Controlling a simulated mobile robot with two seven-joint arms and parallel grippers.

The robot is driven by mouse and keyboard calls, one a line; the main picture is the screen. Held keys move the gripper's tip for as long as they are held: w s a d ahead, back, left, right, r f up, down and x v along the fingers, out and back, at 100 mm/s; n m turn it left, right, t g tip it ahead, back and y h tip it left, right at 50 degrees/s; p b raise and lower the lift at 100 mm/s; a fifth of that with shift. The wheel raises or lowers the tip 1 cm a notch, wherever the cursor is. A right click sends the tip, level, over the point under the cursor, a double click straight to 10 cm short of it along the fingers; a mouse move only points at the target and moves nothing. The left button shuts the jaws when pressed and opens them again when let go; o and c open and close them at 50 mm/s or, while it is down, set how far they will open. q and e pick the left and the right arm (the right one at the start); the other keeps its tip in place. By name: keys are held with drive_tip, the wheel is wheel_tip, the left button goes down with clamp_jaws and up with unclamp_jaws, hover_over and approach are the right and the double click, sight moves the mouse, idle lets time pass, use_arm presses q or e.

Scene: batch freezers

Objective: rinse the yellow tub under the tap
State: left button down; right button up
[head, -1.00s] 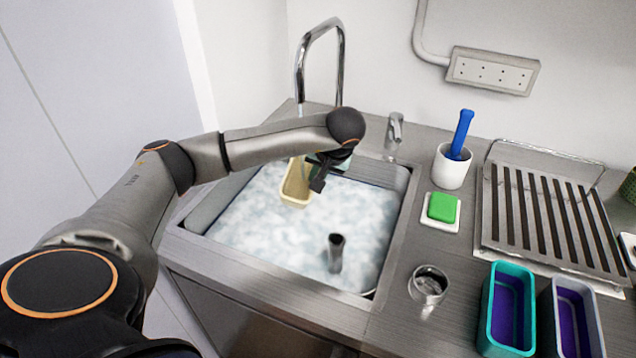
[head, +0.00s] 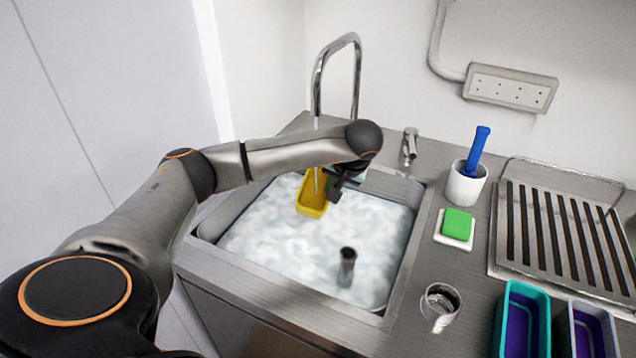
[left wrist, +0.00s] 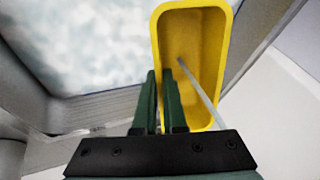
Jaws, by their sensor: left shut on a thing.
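The yellow tub (head: 312,197) is held over the foamy sink (head: 290,300), under the tall curved tap (head: 318,75). A thin stream of water runs from the tap down into the tub; it also shows in the left wrist view as a pale line. My left gripper (head: 337,186) is shut on the tub's side wall. In the left wrist view the tub (left wrist: 205,45) is tilted with its open inside facing the camera, and the green fingers of my left gripper (left wrist: 166,95) pinch its near wall. My right gripper is not in view.
A dark upright pipe (head: 347,267) stands in the foam.

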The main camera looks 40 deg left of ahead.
use_arm(q)
drive_tip(key=shift+w+d, duration=0.25)
drive_tip(key=shift+w, duration=0.05)
drive_tip(key=shift+s+r, duration=0.1)
drive_tip(key=s+d+p, duration=0.3)
drive_tip(key=s+d, duration=0.2)
drive_tip(key=shift+s+d, duration=0.25)
drive_tip(key=shift+s, duration=0.1)
idle(0.3)
idle(1.2)
drive_tip(key=s+d+r+p, duration=0.3)
drive_tip(key=r+p, duration=0.1)
drive_tip(key=shift+s+d, duration=0.25)
drive_tip(key=shift+s, duration=0.05)
idle(0.7)
